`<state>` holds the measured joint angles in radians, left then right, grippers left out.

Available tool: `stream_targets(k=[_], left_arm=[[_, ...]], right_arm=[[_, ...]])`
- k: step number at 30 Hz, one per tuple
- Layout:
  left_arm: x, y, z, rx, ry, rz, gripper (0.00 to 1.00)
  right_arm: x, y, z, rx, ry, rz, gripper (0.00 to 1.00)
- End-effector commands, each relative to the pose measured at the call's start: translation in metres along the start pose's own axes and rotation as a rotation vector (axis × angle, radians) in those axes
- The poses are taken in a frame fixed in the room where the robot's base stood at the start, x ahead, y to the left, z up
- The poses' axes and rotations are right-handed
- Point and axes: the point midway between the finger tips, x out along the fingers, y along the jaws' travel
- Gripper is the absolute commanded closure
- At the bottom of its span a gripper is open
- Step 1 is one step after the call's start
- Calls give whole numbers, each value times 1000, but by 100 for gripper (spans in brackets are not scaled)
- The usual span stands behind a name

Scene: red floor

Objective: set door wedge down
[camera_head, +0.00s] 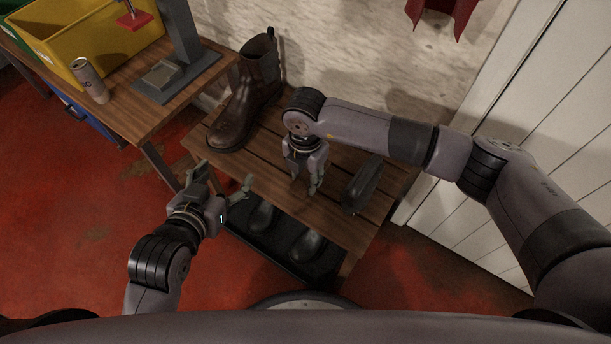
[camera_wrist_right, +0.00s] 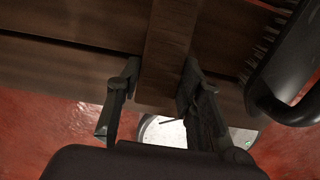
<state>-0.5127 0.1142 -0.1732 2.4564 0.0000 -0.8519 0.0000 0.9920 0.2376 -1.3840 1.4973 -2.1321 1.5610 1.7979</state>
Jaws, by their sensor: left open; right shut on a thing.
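The door wedge (camera_wrist_right: 164,65) is a brown wooden piece between the two fingers of my right gripper (camera_wrist_right: 155,88) in the right wrist view. It points away over the dark slats. In the head view my right gripper (camera_head: 306,186) points down over the slatted wooden bench (camera_head: 275,150), and I cannot make out the wedge from the wood there. Whether the wedge touches the bench cannot be told. My left gripper (camera_head: 222,182) is open and empty, in front of the bench's left front edge.
A dark brush (camera_head: 362,185) lies on the bench right of my right gripper, its bristles showing in the wrist view (camera_wrist_right: 262,52). A brown boot (camera_head: 245,105) stands at the back left. Dark footwear (camera_head: 308,245) sits below. A workbench (camera_head: 130,107) holds a can (camera_head: 90,80) and yellow bin (camera_head: 90,45).

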Motion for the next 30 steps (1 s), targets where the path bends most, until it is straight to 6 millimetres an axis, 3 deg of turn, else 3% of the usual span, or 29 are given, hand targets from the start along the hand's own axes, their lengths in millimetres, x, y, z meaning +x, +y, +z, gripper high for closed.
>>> stream_targets(k=[14,15,23,30], left_arm=[[1,1,-7,0,36,2,31],[1,1,-8,0,38,2,31],[1,1,-7,0,36,3,31],[1,1,-7,-1,35,3,31]], right_arm=[[3,0,0,0,0,0,99],[2,0,0,0,0,0,63],[2,0,0,0,0,0,46],[2,0,0,0,0,0,46]])
